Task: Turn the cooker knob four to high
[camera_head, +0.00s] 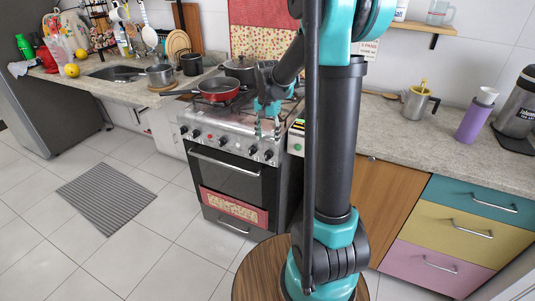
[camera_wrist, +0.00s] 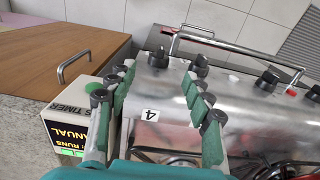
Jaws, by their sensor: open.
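The cooker (camera_head: 235,155) stands against the counter, with a row of dark knobs along its steel front panel. The knob nearest the panel's right end (camera_head: 268,155) sits just below my gripper (camera_head: 268,130). In the wrist view, a white label "4" (camera_wrist: 149,115) lies on the steel between the fingers of my gripper (camera_wrist: 160,82). A dark knob (camera_wrist: 158,58) lies beyond that label, ahead of the fingertips. My gripper is open with nothing between its fingers. I cannot tell which way the knob points.
A second knob (camera_wrist: 198,66) is close by the right fingers. A timer box (camera_wrist: 67,132) stands beside the cooker's edge. The oven handle (camera_wrist: 240,48) juts out from the front.

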